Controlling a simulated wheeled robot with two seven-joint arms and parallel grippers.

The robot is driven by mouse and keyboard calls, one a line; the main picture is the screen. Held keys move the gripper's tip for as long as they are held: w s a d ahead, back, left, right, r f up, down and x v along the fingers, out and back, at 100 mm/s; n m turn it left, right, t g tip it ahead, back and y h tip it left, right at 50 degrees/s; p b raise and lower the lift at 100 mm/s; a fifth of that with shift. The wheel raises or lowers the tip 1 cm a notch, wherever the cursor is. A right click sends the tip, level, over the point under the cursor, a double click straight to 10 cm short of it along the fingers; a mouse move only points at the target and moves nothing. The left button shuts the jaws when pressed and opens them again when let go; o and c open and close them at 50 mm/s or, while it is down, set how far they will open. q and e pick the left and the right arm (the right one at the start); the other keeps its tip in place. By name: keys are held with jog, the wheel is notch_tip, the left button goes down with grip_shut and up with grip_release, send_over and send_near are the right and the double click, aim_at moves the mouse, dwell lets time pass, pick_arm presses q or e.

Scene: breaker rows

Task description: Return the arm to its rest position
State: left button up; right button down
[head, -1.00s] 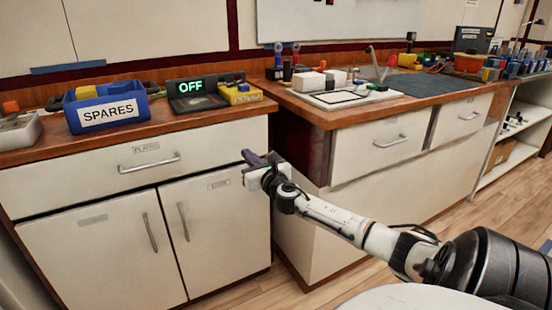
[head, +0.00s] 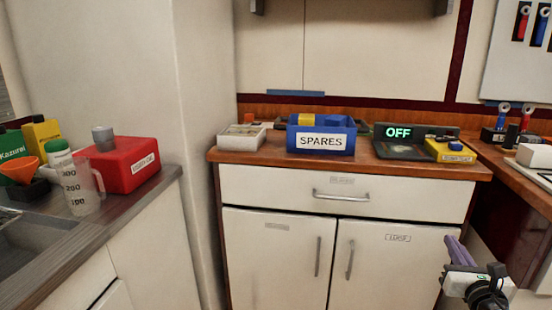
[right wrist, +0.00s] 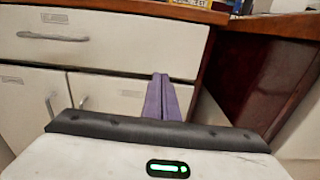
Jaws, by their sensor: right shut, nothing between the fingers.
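My right gripper (head: 452,241) shows at the lower right of the head view, with its purple fingers together and nothing between them. It is in front of the cabinet (head: 290,258), near the upper right corner of its right door, below the wooden counter. In the right wrist view the shut purple fingers (right wrist: 160,80) point ahead toward the cabinet's right edge. Whether they touch the cabinet I cannot tell. Most of my right arm is outside the head view. My left gripper is not in view.
The counter holds a blue SPARES bin (head: 321,155), a display reading OFF (head: 398,132), a yellow box (head: 450,151) and a white tray (head: 241,138). On the left counter are a red box (head: 130,165) and a measuring jug (head: 80,190). A tall white panel (head: 125,70) stands between.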

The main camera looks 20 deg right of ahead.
jog(key=s+a+f+m+g+y, duration=0.2)
jog(key=s+a+f+m, duration=0.35)
jog(key=a+f, duration=0.3)
jog(key=s+a+f+m+g+y, duration=0.2)
jog(key=s+a+f+m, duration=0.2)
jog(key=a+f+m, duration=0.4)
jog(key=s+a+f+m+g+y, duration=0.25)
jog(key=s+a+f+m, duration=0.3)
jog(key=a, duration=0.45)
jog(key=s+a+m+y, duration=0.2)
jog(key=s+a+m, duration=0.15)
jog(key=a, duration=0.45)
jog(key=s+a+m+y, duration=0.2)
jog(key=s+a+m, duration=0.1)
jog(key=a+m, duration=0.3)
pick_arm(q)
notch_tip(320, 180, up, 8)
jog(key=p, duration=1.2)
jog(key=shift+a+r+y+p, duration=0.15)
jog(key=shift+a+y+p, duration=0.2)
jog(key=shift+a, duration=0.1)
pick_arm(e)
notch_tip(320, 180, up, 8)
jog(key=a+g, duration=0.1)
jog(key=shift+s+f, duration=0.25)
jog(key=shift+s, duration=0.15)
